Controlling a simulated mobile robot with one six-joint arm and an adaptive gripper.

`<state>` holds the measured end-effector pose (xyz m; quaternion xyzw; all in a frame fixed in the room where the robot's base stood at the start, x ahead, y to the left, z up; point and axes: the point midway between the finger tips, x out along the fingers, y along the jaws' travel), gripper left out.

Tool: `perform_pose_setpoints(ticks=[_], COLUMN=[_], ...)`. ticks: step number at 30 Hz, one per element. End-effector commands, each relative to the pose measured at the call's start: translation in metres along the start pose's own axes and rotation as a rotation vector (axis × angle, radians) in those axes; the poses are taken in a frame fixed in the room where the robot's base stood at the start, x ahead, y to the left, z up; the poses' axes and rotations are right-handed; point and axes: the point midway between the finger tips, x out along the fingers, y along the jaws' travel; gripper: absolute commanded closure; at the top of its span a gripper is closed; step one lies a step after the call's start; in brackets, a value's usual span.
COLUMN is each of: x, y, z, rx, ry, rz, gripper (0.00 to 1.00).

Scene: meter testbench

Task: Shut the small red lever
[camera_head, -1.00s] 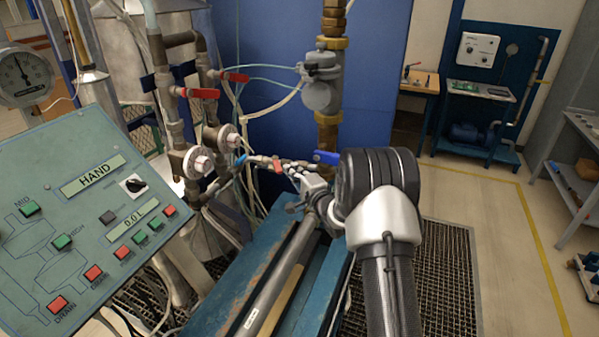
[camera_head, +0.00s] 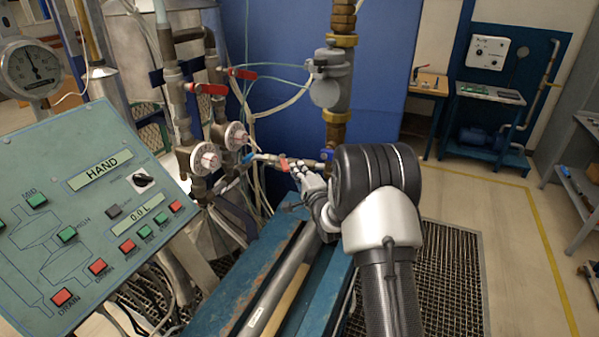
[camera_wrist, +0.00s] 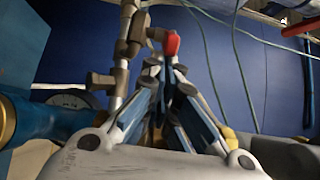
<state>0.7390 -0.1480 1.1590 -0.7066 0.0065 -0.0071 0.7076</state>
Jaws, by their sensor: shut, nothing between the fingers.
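The small red lever (camera_head: 284,164) sits on the thin horizontal pipe run in the middle of the head view. In the wrist view the red lever (camera_wrist: 171,44) shows just beyond the fingertips, on a brass-coloured fitting. My gripper (camera_head: 299,172) is just right of the lever in the head view, with its fingers together and nothing held. In the wrist view my gripper (camera_wrist: 164,72) points at the lever, its tips close below it. I cannot tell whether they touch.
Two larger red levers (camera_head: 207,89) (camera_head: 242,73) are on the upright pipes behind. A blue lever (camera_head: 247,157) is left of the small red one; another blue lever (camera_head: 327,155) is to its right, by my arm. The control panel (camera_head: 60,235) stands at left, above the blue bench (camera_head: 262,250).

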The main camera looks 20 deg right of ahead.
Motion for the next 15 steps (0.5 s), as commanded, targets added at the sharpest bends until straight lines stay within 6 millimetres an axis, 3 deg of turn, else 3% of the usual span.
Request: perform_pose_setpoints(ticks=[15], x=[-0.003], y=[0.003], z=[0.018], rx=[-0.002], ry=[0.150], rz=[-0.001], gripper=[1.00])
